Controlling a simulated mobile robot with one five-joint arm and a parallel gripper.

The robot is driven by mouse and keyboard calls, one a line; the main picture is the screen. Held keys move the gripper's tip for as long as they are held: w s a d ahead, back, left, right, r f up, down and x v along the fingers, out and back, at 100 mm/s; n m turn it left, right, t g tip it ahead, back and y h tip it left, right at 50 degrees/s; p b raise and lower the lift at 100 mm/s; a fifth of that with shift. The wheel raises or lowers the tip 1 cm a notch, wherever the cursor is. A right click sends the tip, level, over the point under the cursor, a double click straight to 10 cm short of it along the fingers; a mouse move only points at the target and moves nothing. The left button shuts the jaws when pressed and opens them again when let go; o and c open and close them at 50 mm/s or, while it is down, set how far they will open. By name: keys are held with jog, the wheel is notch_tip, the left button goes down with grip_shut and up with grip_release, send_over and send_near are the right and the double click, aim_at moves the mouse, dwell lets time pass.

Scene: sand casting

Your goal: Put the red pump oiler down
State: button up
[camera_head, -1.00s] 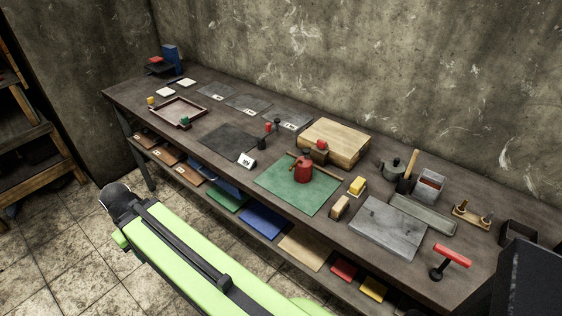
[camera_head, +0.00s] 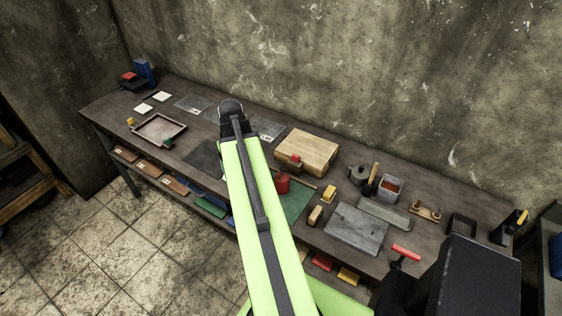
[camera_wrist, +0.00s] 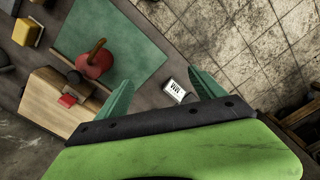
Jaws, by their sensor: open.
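The red pump oiler (camera_head: 282,184) stands on the green mat (camera_head: 296,206) on the bench. My arm hides part of the oiler and the left of the mat in the head view. In the wrist view the red pump oiler (camera_wrist: 94,65) and the green mat (camera_wrist: 140,47) lie to the upper left of the fingers. My gripper (camera_wrist: 165,86) is open and empty, apart from the oiler. In the head view the jaws are hidden behind the arm's end.
A white card (camera_wrist: 173,90) shows between the fingers, on the bench below. A wooden block (camera_head: 309,152) with a small red-topped item lies behind the mat. Yellow (camera_head: 329,193) and tan (camera_head: 315,215) blocks stand right of the mat. A grey slab (camera_head: 356,229) lies further right.

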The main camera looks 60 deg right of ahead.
aim_at(283, 169)
jog(key=s+d+r+m+p, duration=0.2)
jog(key=s+d+r+p, duration=0.2)
jog(key=s+d+r, duration=0.5)
jog(key=f+b, duration=0.4)
jog(key=s+d+f+b, duration=0.1)
jog(key=f+b, duration=0.3)
jog(key=f, duration=0.1)
jog(key=s+d+f+b, duration=0.1)
jog(key=f+b, duration=0.3)
jog(key=f, duration=0.1)
jog(key=shift+s+f, duration=0.1)
jog(key=shift+f, duration=0.05)
notch_tip(283, 169, down, 5)
jog(key=b, duration=0.5)
jog(key=shift+f+b, duration=0.15)
jog(key=shift+b, duration=0.2)
jog(key=shift+r, duration=0.2)
grip_shut()
